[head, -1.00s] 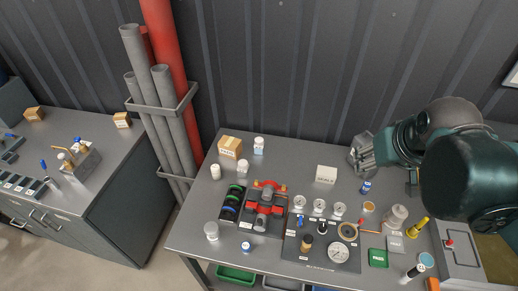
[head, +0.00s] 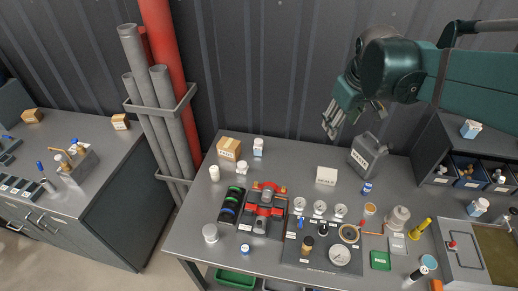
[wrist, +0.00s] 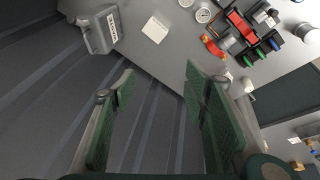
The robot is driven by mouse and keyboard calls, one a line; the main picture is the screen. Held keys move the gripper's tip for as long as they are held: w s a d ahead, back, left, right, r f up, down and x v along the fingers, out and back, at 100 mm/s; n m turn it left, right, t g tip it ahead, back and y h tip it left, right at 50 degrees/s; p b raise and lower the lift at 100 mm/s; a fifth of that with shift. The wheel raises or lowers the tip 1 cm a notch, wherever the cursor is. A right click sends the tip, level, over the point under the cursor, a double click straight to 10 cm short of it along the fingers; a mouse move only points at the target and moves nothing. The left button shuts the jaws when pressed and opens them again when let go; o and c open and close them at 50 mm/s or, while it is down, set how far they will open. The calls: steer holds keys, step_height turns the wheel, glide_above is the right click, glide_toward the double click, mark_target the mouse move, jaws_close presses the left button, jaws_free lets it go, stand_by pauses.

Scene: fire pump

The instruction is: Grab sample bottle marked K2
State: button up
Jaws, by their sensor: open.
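Several small bottles stand on the grey workbench (head: 195,255), and I cannot read which is marked K2. At the back left are a white bottle with a blue-marked label (head: 258,147) and a plain white one (head: 214,173). A small white bottle (head: 242,166) is beside the cardboard box. A blue bottle (head: 366,188) stands right of centre. A grey-white jar (head: 210,233) and a small blue-topped one (head: 246,249) are at the front left. My gripper (head: 333,120) is open and empty, above the bench's back edge; its spread fingers show in the wrist view (wrist: 160,85).
A grey canister (head: 368,155) stands below and right of my gripper. A red valve assembly (head: 264,208), a gauge panel (head: 315,245) and a cardboard box (head: 229,148) occupy the bench. Grey pipes (head: 150,95) and a red pipe (head: 168,60) rise at left.

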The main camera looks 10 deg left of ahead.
steer(key=w+a+f+n+g+b, duration=0.1)
steer(key=w+a+f+n, duration=0.3)
steer(key=w+a, duration=0.5)
steer(key=n+g+h+b, duration=0.2)
steer(key=n+g+b, duration=0.1)
steer(key=n, duration=0.4)
glide_above(257, 141)
step_height(257, 141, down, 28)
steer(key=shift+s+d+r, duration=0.1)
steer(key=shift+r, duration=0.1)
steer(key=shift+a+f, duration=0.35)
steer(key=shift+f, duration=0.1)
steer(key=shift+d+f, duration=0.2)
steer(key=shift+f, duration=1.05)
steer(key=shift+f, duration=0.1)
